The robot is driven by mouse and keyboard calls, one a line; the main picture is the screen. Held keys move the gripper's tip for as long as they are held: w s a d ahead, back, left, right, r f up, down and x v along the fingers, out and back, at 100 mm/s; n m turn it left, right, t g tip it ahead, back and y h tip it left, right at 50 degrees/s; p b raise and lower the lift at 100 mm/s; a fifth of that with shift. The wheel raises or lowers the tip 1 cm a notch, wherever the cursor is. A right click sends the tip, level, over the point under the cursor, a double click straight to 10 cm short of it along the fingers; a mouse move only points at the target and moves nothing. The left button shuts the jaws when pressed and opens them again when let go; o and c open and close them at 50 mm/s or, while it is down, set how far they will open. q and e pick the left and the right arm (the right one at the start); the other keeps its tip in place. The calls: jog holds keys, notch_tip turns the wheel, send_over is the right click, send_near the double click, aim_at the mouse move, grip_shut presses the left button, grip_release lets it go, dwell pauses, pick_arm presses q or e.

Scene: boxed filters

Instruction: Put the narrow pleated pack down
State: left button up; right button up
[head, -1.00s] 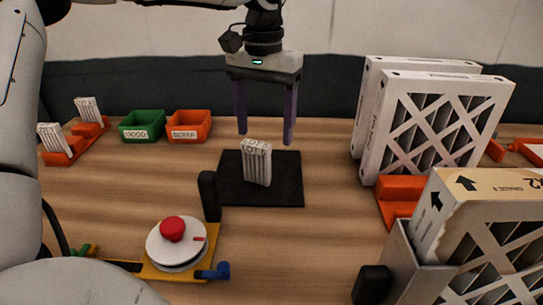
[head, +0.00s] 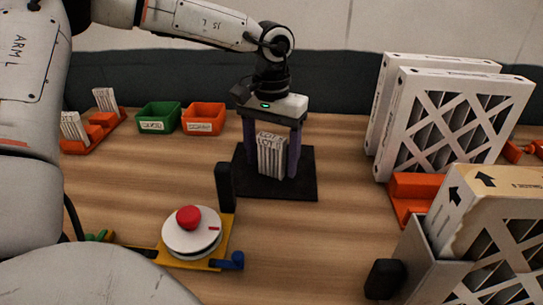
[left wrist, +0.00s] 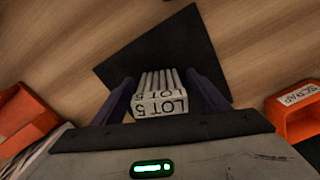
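The narrow pleated pack (head: 271,158) is white and ribbed, with "LOT 5" on its top. It stands upright on the black mat (head: 305,187). In the left wrist view the pack (left wrist: 160,100) sits between the fingers of my left gripper (left wrist: 162,88). My left gripper (head: 272,150) points down from above, its purple fingers on either side of the pack. Narrow gaps seem to show between fingers and pack, so it looks open around it. The lower fingertips are partly hidden in the head view. My right gripper is not in view.
An orange rack (head: 97,133) with two white packs, a green bin (head: 158,117) and an orange bin (head: 204,118) stand at the back left. A red-button turntable (head: 190,232) is in front. Large boxed filters (head: 455,125) stand on the right.

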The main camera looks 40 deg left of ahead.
pick_arm(q)
jog(key=c, duration=1)
